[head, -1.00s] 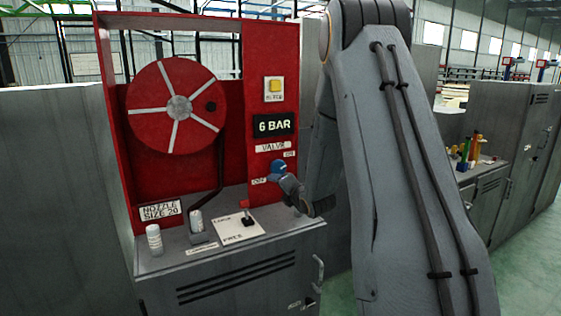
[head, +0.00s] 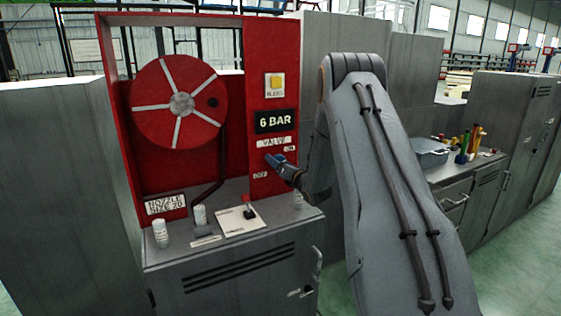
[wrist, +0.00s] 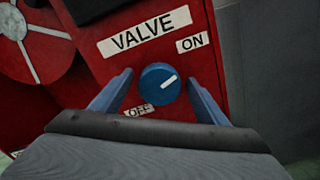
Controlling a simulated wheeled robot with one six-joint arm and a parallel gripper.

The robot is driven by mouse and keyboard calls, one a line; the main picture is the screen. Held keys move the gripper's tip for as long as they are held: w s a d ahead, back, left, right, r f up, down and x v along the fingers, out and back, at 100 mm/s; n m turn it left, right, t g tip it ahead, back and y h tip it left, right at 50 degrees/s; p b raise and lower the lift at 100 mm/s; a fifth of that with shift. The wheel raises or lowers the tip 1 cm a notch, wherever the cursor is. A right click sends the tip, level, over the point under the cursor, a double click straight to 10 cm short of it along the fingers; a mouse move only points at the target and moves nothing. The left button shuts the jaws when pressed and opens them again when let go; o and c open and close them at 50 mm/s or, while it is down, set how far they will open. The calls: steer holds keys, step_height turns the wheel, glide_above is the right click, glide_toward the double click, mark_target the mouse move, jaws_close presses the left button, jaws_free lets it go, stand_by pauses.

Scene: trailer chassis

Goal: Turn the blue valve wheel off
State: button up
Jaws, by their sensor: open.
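The blue valve wheel (wrist: 160,84) is round, with a white pointer line angled up and right toward the ON label (wrist: 193,42). The OFF label (wrist: 139,111) is at its lower left, and the VALVE label (wrist: 145,31) above it. My gripper (wrist: 158,78) is open, with one blue finger to the left of the wheel and one to the right in the wrist view. I cannot tell whether the fingers touch it. In the head view my gripper (head: 275,159) is at the red panel (head: 271,95), and I cannot clearly tell the wheel from the blue fingers.
A red hose reel (head: 180,103) stands left of the valve. Below are a lever plate (head: 238,220) and several white cylinders on the grey cabinet top. A 6 BAR display (head: 275,121) and yellow button (head: 274,83) are above. A grey bin (head: 430,156) is at right.

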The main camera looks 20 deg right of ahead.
steer(key=shift+w, duration=0.2)
steer(key=c, duration=1)
steer(key=shift+c, duration=0.2)
